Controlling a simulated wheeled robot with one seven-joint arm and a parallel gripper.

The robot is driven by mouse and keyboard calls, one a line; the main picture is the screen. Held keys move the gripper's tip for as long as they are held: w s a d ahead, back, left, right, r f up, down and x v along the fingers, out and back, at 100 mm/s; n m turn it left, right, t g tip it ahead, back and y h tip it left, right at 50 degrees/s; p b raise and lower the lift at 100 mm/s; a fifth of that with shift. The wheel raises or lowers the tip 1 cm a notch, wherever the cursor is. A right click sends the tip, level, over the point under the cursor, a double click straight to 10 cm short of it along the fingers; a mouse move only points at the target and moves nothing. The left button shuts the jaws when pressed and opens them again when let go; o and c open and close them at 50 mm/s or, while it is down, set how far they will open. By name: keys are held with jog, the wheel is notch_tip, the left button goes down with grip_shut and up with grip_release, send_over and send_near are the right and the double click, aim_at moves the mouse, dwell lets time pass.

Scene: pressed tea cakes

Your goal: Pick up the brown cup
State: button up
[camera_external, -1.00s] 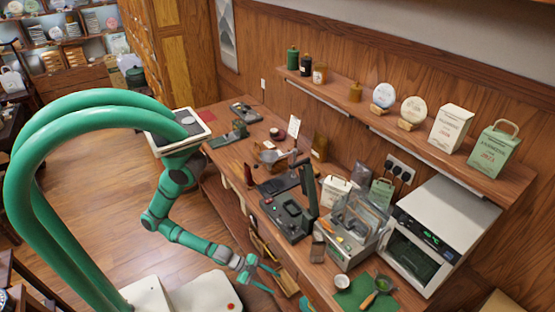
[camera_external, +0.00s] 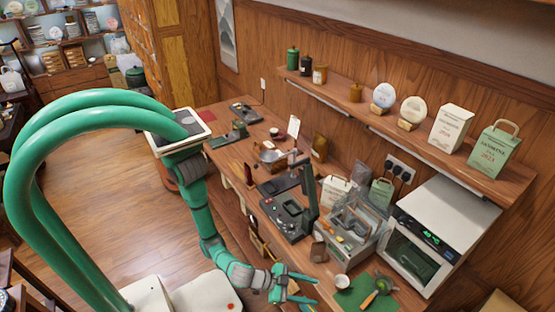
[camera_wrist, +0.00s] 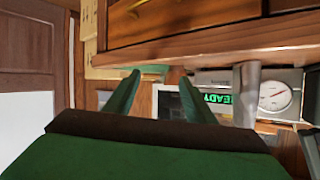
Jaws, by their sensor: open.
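My gripper (camera_external: 316,291) is open and empty in the external view, in front of the counter's near edge. Its two green fingers also show apart in the wrist view (camera_wrist: 160,75), with nothing between them. A small pale cup (camera_external: 342,281) stands on the counter, a little right of the fingertips and apart from them. A small brown object (camera_external: 318,251) stands farther back, left of the grey appliance; I cannot tell if it is a cup. No clearly brown cup can be made out in either view.
A green mat (camera_external: 352,299) with a green bowl and utensil lies right of the pale cup. A white oven (camera_external: 440,245) and a grey clear-sided appliance (camera_external: 352,247) stand behind.

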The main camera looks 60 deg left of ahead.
aim_at(340, 286)
jog(key=w, duration=0.2)
jog(key=w+n, duration=0.1)
jog(key=w, duration=0.2)
jog(key=w+d+n+t, duration=0.1)
jog(key=w, duration=0.1)
jog(key=shift+w+r+y, duration=0.15)
jog(key=shift+r+y, duration=0.15)
jog(key=shift+r, duration=0.05)
jog(key=shift+x, duration=3.05)
jog(key=shift+a+f, duration=0.1)
jog(key=shift+f, duration=0.05)
jog(key=shift+c, duration=0.6)
jog(key=c, duration=0.6)
jog(key=shift+c, duration=0.2)
